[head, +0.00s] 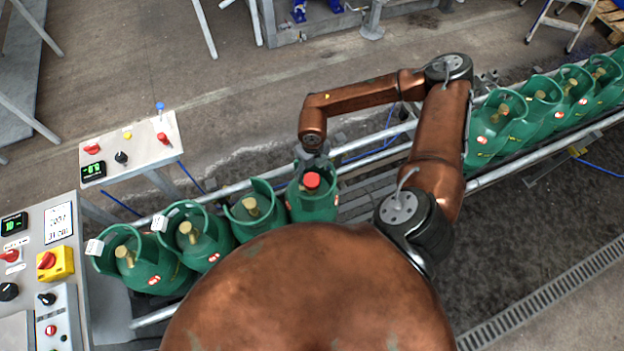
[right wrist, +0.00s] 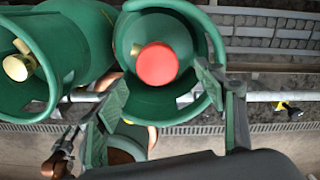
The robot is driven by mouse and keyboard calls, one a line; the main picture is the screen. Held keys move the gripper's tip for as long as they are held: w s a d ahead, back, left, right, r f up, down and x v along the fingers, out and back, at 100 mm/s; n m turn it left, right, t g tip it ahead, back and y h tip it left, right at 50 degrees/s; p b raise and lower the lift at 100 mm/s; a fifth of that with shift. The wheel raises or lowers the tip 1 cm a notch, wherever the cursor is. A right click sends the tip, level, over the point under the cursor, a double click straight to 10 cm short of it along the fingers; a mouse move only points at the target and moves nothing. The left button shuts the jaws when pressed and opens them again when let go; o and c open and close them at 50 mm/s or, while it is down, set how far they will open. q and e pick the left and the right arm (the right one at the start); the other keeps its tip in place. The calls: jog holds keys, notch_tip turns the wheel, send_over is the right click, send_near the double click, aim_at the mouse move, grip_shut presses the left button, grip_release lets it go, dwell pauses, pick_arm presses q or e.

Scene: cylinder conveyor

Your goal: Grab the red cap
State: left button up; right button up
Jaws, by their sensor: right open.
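The red cap (head: 312,180) sits on top of a green gas cylinder (head: 313,204) on the conveyor, inside its collar. In the right wrist view the cap (right wrist: 157,64) is a round red disc near the upper middle. My right gripper (head: 314,157) is just behind and above the cap in the head view, partly hidden by its own wrist. In the right wrist view its two fingers (right wrist: 161,80) are spread on either side of the cap, with visible gaps and nothing held. I cannot tell how far above the cap they are. My left gripper is not in view.
Green cylinders with brass valves (head: 250,208) stand close to the left of the capped one; several more (head: 497,126) stand at the right. The raised collar (right wrist: 215,40) surrounds the cap. Control panels (head: 130,150) are at the left. The conveyor between the cylinder groups is empty.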

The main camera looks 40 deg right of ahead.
aim_at(312, 179)
jog(key=f, duration=0.3)
jog(key=shift+w+f, duration=0.2)
jog(key=shift+f, duration=0.75)
jog(key=shift+c, duration=0.4)
jog(key=c, duration=0.9)
jog(key=shift+c, duration=0.2)
